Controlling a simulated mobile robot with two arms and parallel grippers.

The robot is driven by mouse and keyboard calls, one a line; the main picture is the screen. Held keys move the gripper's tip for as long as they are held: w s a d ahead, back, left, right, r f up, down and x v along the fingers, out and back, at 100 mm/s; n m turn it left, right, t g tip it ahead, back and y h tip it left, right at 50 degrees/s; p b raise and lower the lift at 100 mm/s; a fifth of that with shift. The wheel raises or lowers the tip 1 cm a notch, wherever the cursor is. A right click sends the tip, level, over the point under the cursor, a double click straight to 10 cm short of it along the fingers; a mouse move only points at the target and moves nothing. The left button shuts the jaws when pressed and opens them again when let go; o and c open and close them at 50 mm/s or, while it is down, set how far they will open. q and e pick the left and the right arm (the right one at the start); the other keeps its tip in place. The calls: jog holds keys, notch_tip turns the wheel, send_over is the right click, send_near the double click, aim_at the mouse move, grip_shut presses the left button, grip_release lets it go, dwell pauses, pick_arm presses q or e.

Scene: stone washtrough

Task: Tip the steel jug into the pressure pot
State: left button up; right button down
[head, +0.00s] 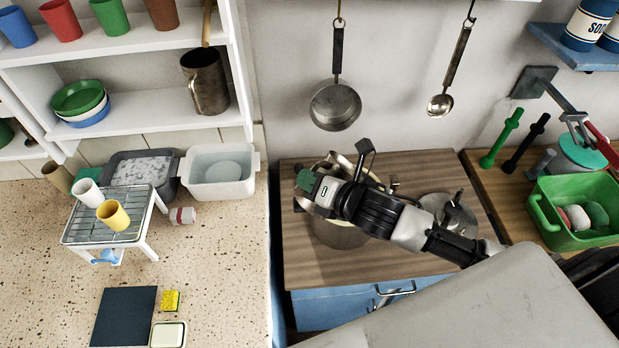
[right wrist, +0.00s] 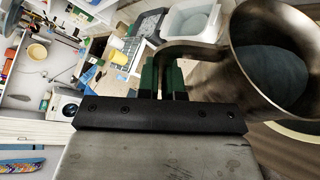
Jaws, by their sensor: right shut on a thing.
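My right gripper (head: 306,188) is shut on the handle of the steel jug, its green fingers closed around it in the right wrist view (right wrist: 166,78). The jug (right wrist: 236,88) shows its open mouth and a dark grey interior there; I cannot tell whether that is contents or bottom. In the head view the jug (head: 341,162) is mostly hidden behind the gripper. The pressure pot (head: 338,236) stands on the wooden worktop under the gripper and jug, its upper part mostly covered. I cannot tell the jug's exact tilt. My left gripper is not in view.
A round metal lid (head: 434,203) lies on the worktop (head: 410,168) right of the pot, close under my right arm. A pan (head: 335,106) and a ladle (head: 440,104) hang on the wall behind. A green basin (head: 550,222) stands at the right, a wire rack (head: 95,228) at the left.

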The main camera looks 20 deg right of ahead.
jog(key=shift+w+d+r+m+y, duration=0.1)
jog(key=shift+d+r+m+y, duration=0.1)
jog(key=shift+d+m, duration=0.2)
jog(key=shift+w+d+r+m+y, duration=0.1)
jog(key=shift+d+r+m, duration=0.05)
jog(key=shift+d+m, duration=0.2)
dwell(3.0)
